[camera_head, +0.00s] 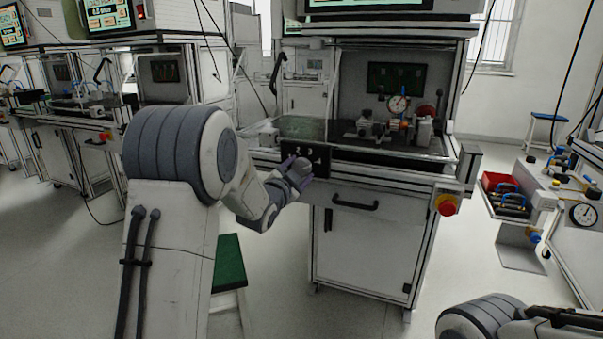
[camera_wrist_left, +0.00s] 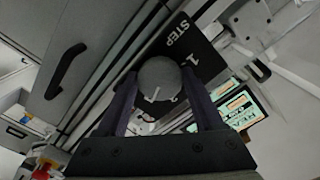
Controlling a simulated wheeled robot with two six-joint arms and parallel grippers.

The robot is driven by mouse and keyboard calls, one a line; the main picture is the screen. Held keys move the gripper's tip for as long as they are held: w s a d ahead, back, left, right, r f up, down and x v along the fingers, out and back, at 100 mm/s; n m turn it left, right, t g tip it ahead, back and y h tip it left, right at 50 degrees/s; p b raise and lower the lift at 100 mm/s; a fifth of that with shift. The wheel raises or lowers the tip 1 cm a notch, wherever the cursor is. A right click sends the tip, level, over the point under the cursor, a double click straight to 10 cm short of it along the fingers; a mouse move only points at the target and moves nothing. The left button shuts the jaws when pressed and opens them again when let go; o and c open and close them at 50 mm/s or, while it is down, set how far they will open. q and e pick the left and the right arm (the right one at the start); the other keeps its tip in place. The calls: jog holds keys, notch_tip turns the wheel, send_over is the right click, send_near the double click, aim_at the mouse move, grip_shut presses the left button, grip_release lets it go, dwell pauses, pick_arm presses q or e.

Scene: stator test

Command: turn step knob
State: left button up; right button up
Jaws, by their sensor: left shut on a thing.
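The step knob (camera_wrist_left: 160,80) is a round dark grey knob with a white pointer mark, seen in the left wrist view. It sits on a black panel (camera_wrist_left: 203,48) with white "STEP" lettering and a "1". My left gripper (camera_wrist_left: 158,90) is shut on the knob, one finger on each side. In the head view, my left gripper (camera_head: 297,176) is at the black panel (camera_head: 318,157) on the front of the middle station. There the gripper and wrist partly cover the knob and panel. My right gripper is not in view; part of my right arm shows at the bottom right.
The station has a drawer handle (camera_head: 355,203) below the panel and a red emergency button (camera_head: 447,204) at its right corner. A dial gauge (camera_head: 398,104) stands on its bench. A red bin (camera_head: 500,184) is at the right. Open floor lies in front.

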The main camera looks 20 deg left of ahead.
pick_arm(q)
jog(key=o, duration=1.4)
jog(key=shift+s, duration=0.35)
jog(key=s, duration=0.9)
jog(key=shift+s+a+p, duration=0.15)
jog(key=shift+s+p, duration=0.25)
